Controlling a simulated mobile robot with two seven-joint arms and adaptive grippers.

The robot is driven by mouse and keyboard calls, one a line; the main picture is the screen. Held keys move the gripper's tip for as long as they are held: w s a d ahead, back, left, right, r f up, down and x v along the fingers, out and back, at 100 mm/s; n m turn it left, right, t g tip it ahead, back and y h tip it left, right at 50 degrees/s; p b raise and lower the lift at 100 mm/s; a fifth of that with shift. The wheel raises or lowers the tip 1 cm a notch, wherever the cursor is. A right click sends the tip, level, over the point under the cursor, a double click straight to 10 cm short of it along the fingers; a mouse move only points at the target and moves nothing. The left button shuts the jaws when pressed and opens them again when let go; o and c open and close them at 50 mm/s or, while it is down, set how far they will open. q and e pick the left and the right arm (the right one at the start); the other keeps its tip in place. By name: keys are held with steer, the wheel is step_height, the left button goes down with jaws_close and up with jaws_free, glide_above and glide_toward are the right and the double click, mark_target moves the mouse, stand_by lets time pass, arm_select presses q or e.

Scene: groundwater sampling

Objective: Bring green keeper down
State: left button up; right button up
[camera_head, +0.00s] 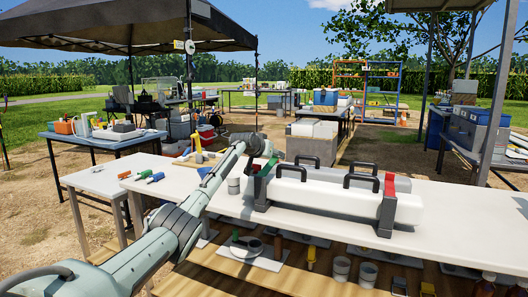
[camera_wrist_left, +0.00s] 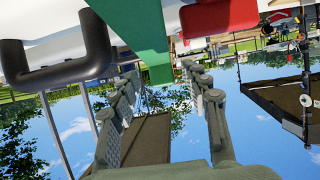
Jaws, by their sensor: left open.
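The green keeper (camera_head: 267,166) stands tilted up at the left end of the long white box (camera_head: 330,198) on the white table. In the left wrist view the green keeper (camera_wrist_left: 138,38) is a broad flat green piece reaching down to the fingertips. My left gripper (camera_head: 258,150) is right at the keeper, partly hiding it in the head view. In the wrist view its fingers (camera_wrist_left: 163,78) are spread apart, with the green end near the left finger; whether they touch is unclear. My right gripper is not in view.
A red keeper (camera_head: 388,202) lies across the box's right end. Black handles (camera_head: 361,174) rise from the box. The table's right part (camera_head: 460,215) is clear. A lower wooden shelf (camera_head: 240,275) holds small tools and cups.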

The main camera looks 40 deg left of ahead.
mark_target(263, 172)
arm_select(q)
steer(key=v, duration=0.8)
steer(key=shift+s+r, duration=0.15)
steer(key=shift+c, duration=0.4)
